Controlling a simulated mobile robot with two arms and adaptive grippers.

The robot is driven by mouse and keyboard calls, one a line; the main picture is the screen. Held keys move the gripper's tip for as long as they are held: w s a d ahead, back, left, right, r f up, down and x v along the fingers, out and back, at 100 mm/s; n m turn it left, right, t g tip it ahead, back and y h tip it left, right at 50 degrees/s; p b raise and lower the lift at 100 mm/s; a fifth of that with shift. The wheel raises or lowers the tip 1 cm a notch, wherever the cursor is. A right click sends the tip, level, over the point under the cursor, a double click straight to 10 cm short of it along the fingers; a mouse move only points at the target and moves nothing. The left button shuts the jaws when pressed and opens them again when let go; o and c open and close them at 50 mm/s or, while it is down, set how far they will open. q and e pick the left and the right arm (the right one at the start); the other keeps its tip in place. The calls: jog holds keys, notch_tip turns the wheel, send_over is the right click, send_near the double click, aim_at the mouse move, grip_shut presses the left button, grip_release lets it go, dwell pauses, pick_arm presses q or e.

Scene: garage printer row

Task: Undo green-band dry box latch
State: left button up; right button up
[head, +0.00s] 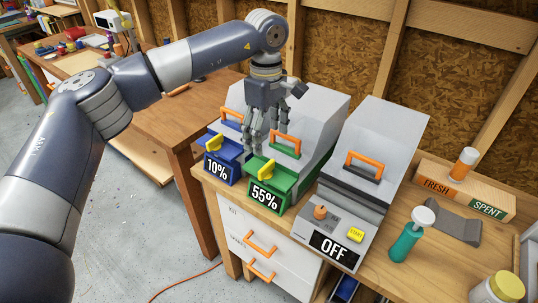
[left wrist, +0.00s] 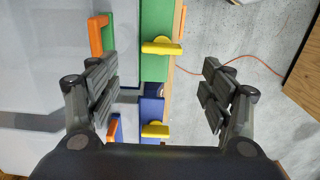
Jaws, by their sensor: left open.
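The green-band dry box (head: 305,152) stands in the middle of the bench with a green front and a "55%" display. Its yellow latch (head: 267,170) sits on the green front, above the display. In the left wrist view the yellow latch (left wrist: 161,47) lies across the green band, above the picture's centre. An orange handle (head: 285,145) is on the lid. My left gripper (head: 264,135) is open and empty, pointing down above the blue and green boxes. In the left wrist view its fingers (left wrist: 158,95) stand wide apart, with nothing between them. My right gripper is not in view.
The blue-band box (head: 222,165) with its own yellow latch stands close on the left, reading "10%". A grey box (head: 385,130) reading "OFF" stands on the right. A green bottle (head: 407,241) and a FRESH/SPENT block (head: 455,186) are further right. Drawers (head: 265,240) lie below.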

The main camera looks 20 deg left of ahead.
pick_arm(q)
jog(key=p, duration=0.1)
send_over(266, 165)
notch_tip(266, 165, down, 5)
jog(key=shift+s+r, duration=0.15)
jog(key=f, duration=0.1)
jog(key=f+p, duration=0.1)
jog(key=shift+w+f, duration=0.2)
jog(key=shift+f, duration=0.9)
jog(key=shift+c, duration=0.8)
jog(key=c, duration=0.9)
jog(key=shift+s, duration=0.1)
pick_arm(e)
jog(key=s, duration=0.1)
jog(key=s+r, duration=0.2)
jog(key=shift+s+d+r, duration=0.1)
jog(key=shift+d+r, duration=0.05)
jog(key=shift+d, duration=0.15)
